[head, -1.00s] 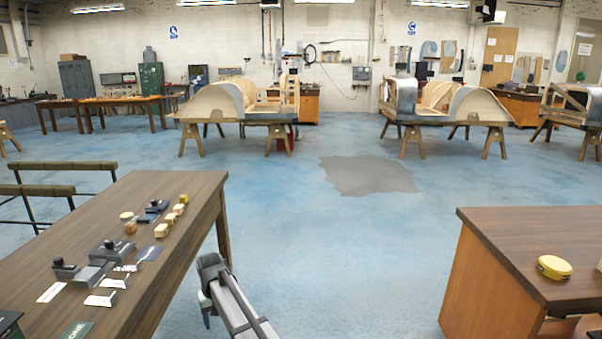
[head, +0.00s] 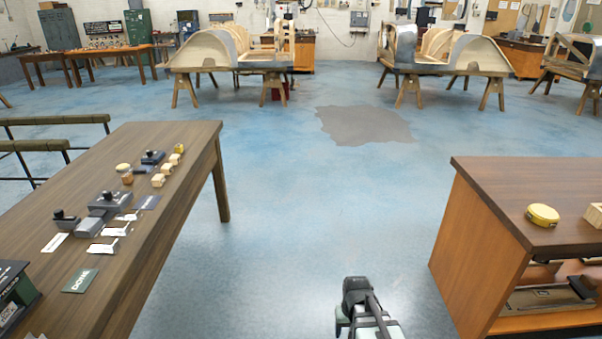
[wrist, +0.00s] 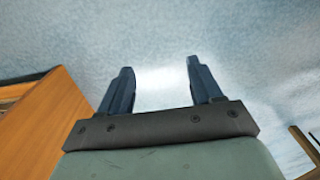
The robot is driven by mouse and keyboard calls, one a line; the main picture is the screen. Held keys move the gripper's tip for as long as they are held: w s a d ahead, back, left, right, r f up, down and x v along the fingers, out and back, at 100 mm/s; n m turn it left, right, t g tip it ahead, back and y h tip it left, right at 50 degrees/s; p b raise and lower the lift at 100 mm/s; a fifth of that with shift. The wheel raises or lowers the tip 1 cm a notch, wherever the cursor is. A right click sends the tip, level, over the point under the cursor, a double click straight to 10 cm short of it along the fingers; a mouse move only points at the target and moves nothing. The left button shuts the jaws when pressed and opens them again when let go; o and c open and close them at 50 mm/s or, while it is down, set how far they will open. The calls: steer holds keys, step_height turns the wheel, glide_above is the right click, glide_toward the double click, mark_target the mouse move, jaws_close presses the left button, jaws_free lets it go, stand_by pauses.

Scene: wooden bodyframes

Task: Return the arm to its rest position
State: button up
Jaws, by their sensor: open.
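My gripper (wrist: 158,72) shows in the wrist view with its two dark fingers spread apart and nothing between them. Blue floor lies beyond the fingertips. In the head view, part of my arm (head: 368,310) shows at the bottom, right of centre, over the open floor. It is between the long wooden table (head: 160,170) on the left and the wooden cabinet (head: 480,235) on the right, apart from both. The fingers cannot be made out in the head view.
The left table carries several small blocks, dark metal tools, white cards and a green sign (head: 80,281). Wooden bodyframes on trestles stand far back. The floor (head: 310,220) between is clear.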

steer(key=s+f+g, duration=0.2)
steer(key=s+f, duration=0.5)
steer(key=s, duration=0.3)
steer(key=s+d+f+g, duration=0.1)
steer(key=s+f+g, duration=0.1)
steer(key=s+f, duration=0.5)
steer(key=s+d+f+g, duration=0.1)
steer(key=s+f, duration=0.6)
steer(key=s, duration=0.8)
steer(key=shift+g, duration=0.9)
